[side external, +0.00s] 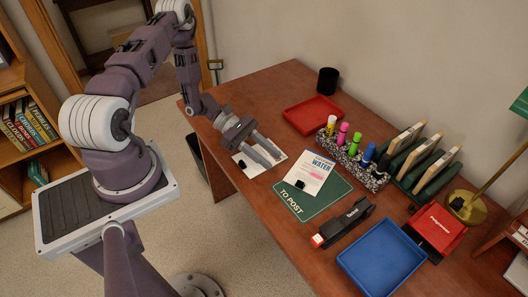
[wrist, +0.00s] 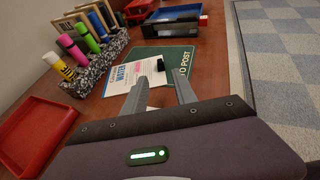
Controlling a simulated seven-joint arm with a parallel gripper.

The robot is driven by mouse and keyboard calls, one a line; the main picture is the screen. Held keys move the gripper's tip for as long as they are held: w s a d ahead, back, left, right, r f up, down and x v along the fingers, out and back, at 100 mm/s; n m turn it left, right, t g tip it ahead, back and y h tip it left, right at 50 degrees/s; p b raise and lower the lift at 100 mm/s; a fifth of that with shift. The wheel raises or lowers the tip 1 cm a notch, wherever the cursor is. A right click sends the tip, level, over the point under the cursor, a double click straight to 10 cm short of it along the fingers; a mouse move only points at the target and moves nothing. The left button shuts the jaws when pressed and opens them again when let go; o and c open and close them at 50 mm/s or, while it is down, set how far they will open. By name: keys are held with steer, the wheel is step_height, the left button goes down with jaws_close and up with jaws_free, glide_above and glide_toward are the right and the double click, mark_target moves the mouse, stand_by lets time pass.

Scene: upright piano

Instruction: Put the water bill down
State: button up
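The water bill (side external: 312,172) is a white sheet with blue "WATER" lettering. It lies partly over the green "TO POST" mat (side external: 316,204), with a small black object (side external: 300,184) at its lower edge. In the wrist view the bill (wrist: 124,75) and mat (wrist: 178,57) lie beyond my fingertips. My gripper (side external: 275,158) is to the left of the bill, above another white sheet (side external: 246,170). In the wrist view its fingers (wrist: 160,78) are apart, with nothing visibly held between them. My gripper partly hides the other sheet.
A red tray (side external: 312,115) and black cup (side external: 328,81) stand behind. A speckled holder (side external: 352,163) with several markers is right of the bill. A black stapler-like object (side external: 343,223) and blue tray (side external: 382,258) are in front. Desk near its left edge is clear.

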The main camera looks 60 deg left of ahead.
steer(key=shift+v, duration=1.15)
step_height(320, 180, up, 11)
steer(key=d+m+g+y, duration=0.1)
steer(key=d+m+g, duration=0.25)
steer(key=m, duration=0.25)
steer(key=s+d+r+m+y, duration=0.3)
steer(key=s+r+m, duration=0.1)
steer(key=r, duration=0.4)
steer(key=s+d+r+m+g+y, duration=0.1)
steer(key=s+d+r+m+y, duration=0.2)
steer(key=r+m, duration=0.4)
step_height(320, 180, up, 2)
steer(key=shift+s+r+m+y, duration=0.15)
steer(key=shift+s+m+y, duration=0.15)
steer(key=shift+s+y, duration=0.75)
steer(key=shift+o, duration=0.5)
steer(key=s+a+r+m+t+y, duration=0.1)
steer(key=s+r+m+t+y, duration=0.2)
steer(key=s, duration=0.5)
steer(key=shift+s+r+m+t, duration=0.2)
steer(key=shift+r+m+t, duration=0.65)
steer(key=shift+r+m, duration=0.1)
steer(key=shift+o, duration=0.8)
steer(key=shift+s+a, duration=0.15)
